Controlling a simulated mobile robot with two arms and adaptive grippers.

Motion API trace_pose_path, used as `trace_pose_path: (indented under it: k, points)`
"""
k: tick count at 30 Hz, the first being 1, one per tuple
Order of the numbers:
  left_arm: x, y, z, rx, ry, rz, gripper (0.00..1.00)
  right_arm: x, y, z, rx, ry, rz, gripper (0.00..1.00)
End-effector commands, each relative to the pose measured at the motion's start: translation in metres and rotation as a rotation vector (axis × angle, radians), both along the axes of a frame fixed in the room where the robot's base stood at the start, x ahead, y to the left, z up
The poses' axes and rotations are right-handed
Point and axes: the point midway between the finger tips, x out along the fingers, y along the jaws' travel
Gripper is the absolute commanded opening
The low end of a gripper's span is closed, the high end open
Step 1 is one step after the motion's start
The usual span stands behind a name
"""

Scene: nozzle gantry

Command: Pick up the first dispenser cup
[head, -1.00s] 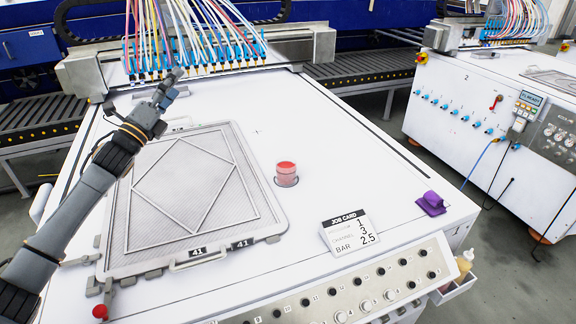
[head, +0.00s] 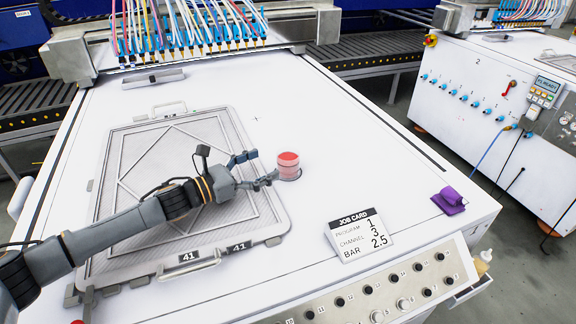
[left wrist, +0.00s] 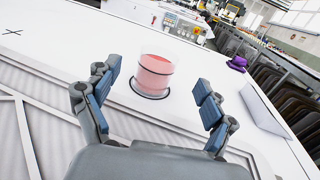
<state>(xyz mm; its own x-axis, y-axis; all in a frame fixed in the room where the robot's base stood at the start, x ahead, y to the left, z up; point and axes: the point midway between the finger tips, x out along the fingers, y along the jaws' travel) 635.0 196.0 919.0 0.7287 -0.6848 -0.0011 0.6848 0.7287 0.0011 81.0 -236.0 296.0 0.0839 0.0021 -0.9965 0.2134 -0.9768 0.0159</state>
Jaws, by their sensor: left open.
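The dispenser cup (head: 288,166) is a clear cup with pink-red contents, standing upright on the white table, right of the framed screen. My left gripper (head: 262,167) is open just left of the cup, its fingers pointing at it. In the left wrist view the cup (left wrist: 154,75) stands ahead, between and beyond the open fingers of my left gripper (left wrist: 152,94). A gap shows on both sides and no contact is visible. My right gripper is not in view.
The flat framed screen (head: 117,220) lies under my left arm. A job card (head: 358,237) and a purple object (head: 449,200) stand to the right. The nozzle gantry (head: 185,52) with coloured hoses spans the back. The table right of the cup is clear.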

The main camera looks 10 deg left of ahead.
Motion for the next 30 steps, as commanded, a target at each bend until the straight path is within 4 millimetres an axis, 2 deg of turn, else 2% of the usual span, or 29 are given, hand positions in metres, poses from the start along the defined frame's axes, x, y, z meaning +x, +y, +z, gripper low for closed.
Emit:
trace_pose_path:
  k: [8, 18, 27, 30]
  points:
    - [0.016, -0.015, 0.001, -0.004, -0.001, 0.000, 0.83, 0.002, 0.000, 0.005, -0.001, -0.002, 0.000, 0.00]
    - [0.052, -0.049, 0.001, -0.004, -0.001, 0.000, 0.83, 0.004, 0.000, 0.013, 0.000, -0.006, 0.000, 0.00]
    - [0.055, -0.051, -0.001, -0.001, 0.000, 0.001, 0.83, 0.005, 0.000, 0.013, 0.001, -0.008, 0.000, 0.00]
    - [0.055, -0.051, -0.001, -0.001, 0.000, 0.001, 0.63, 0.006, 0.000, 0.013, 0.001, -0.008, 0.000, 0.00]
